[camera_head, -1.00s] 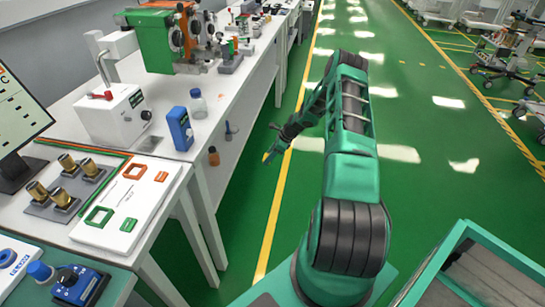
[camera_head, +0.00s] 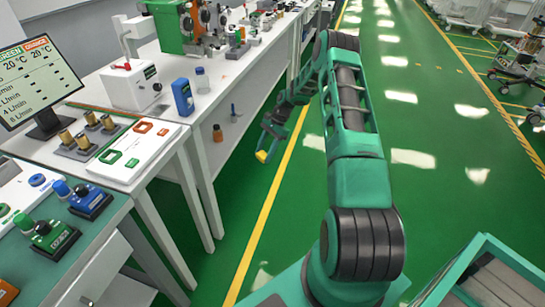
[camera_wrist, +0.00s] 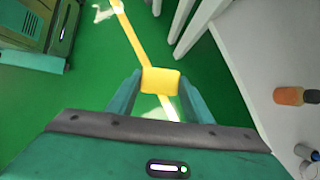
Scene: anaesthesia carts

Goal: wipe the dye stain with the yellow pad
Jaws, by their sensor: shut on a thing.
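The yellow pad (camera_wrist: 160,80) is held between the two fingers of my gripper (camera_wrist: 160,90) in the wrist view. In the head view the pad (camera_head: 261,156) is a small yellow spot at the tip of my gripper (camera_head: 266,147), which hangs over the green floor beside the white benches. The pad touches no surface that I can make out. No dye stain can be made out in either view.
White benches (camera_head: 160,77) with equipment run along the left. A green-topped table (camera_head: 85,245) with blue and green controls is at the lower left. A monitor (camera_head: 35,85) stands behind it. An orange-brown bottle (camera_head: 217,133) sits on a lower shelf. The floor aisle (camera_head: 440,170) is clear.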

